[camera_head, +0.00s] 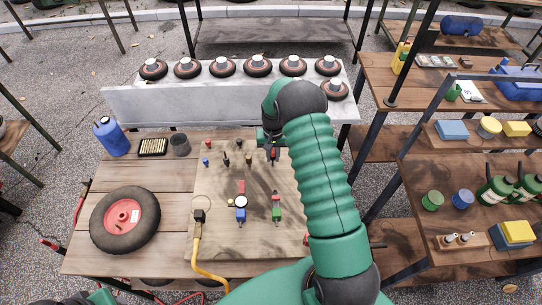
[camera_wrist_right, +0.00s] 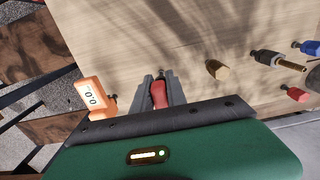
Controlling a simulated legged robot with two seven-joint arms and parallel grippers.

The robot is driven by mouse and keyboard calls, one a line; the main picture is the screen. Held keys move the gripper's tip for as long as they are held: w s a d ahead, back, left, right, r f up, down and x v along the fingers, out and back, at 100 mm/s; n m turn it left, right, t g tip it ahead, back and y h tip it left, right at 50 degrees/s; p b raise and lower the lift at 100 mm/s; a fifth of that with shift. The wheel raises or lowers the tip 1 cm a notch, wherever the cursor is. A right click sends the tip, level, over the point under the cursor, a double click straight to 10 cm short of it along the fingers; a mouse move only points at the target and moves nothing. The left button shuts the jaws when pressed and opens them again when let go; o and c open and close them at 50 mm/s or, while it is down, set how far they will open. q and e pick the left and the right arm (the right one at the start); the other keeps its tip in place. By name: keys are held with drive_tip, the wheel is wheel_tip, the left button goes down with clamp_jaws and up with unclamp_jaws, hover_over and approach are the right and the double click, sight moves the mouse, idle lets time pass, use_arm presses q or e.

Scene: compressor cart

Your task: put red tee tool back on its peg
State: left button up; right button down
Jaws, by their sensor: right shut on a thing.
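My right gripper (camera_head: 272,143) is over the far right part of the wooden board (camera_head: 220,240), partly behind my own green arm. It is shut on the red tee tool (camera_wrist_right: 158,94), whose red handle shows between the fingers (camera_wrist_right: 158,90) in the wrist view. The tool's far end lies close to the board; I cannot tell whether it touches. The tool's peg cannot be made out. A brass-coloured fitting (camera_wrist_right: 216,69), a black fitting with a brass tip (camera_wrist_right: 270,60), a blue one (camera_wrist_right: 310,47) and a red one (camera_wrist_right: 295,93) stand beside it. My left gripper is out of view.
An orange display unit (camera_wrist_right: 91,98) is close left of the gripper. A gauge (camera_head: 241,202), a green-and-red fitting (camera_head: 276,207) and a yellow hose (camera_head: 197,250) are on the board. A wheel (camera_head: 125,220) lies left. A grey ledge (camera_head: 150,104) with casters is behind; shelves stand right.

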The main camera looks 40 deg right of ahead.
drive_tip(key=shift+d+f, duration=0.2)
drive_tip(key=shift+d, duration=0.35)
drive_tip(key=shift+a+r, duration=0.2)
drive_tip(key=shift+a, duration=0.65)
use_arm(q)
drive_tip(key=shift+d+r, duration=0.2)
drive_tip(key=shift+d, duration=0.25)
use_arm(e)
drive_tip(key=shift+d+f, duration=0.15)
drive_tip(key=shift+d, duration=0.1)
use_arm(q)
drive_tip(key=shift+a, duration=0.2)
use_arm(e)
drive_tip(key=shift+a, duration=0.1)
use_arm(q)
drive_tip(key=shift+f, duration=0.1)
use_arm(e)
drive_tip(key=shift+f, duration=0.1)
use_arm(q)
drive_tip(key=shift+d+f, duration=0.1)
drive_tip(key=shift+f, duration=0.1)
use_arm(e)
drive_tip(key=shift+f, duration=0.35)
use_arm(q)
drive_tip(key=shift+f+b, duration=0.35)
drive_tip(key=shift+b, duration=0.2)
use_arm(e)
drive_tip(key=shift+f, duration=0.5)
